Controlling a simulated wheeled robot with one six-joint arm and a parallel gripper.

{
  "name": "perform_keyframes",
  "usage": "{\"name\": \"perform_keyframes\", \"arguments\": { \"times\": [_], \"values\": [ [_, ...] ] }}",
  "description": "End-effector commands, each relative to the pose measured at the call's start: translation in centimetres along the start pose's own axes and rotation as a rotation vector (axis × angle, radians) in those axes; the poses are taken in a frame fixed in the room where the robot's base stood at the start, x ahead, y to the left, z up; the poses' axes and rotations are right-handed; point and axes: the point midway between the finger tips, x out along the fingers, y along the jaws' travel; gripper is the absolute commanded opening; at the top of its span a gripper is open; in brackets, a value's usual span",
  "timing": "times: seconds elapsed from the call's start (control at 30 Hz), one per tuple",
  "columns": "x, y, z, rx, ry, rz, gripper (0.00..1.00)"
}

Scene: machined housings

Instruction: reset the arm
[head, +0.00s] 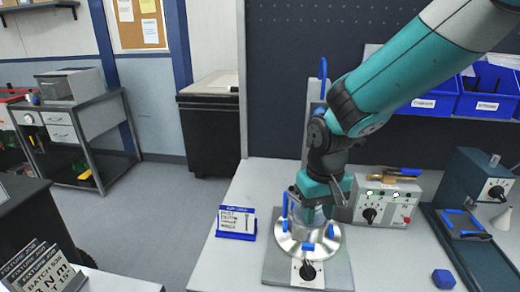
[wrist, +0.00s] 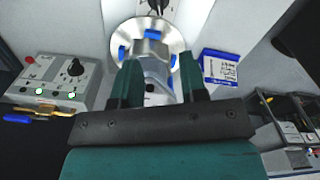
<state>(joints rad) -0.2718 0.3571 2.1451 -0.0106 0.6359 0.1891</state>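My gripper (head: 312,205) points down over a round metal fixture plate (head: 318,246) with blue clamps. In the wrist view its two dark green fingers (wrist: 158,72) stand wide apart, one on each side of a grey metal housing (wrist: 155,68). The housing sits on the round plate and is partly hidden by the gripper in the head view. The fingers look open around it, though close to its sides. The arm reaches in from the upper right.
A blue-framed label card (head: 236,222) stands left of the fixture. A grey control box (head: 386,203) with a knob and green lights stands to its right. A dark machine (head: 478,182) and a blue hexagonal part (head: 443,279) are farther right. Blue bins (head: 487,92) hang behind.

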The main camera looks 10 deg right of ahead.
Motion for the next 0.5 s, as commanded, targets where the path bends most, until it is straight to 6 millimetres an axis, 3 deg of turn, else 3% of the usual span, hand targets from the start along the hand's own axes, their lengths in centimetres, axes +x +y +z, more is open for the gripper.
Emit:
{"name": "perform_keyframes", "arguments": {
  "times": [0.17,0.3,0.5],
  "values": [
    [-4.2,-1.9,4.1,-0.123,0.035,-0.100,0.39],
    [-7.8,-3.9,9.8,-0.285,0.071,-0.209,0.39],
    [-10.2,-5.7,16.4,-0.468,0.114,-0.310,0.39]
  ]
}}
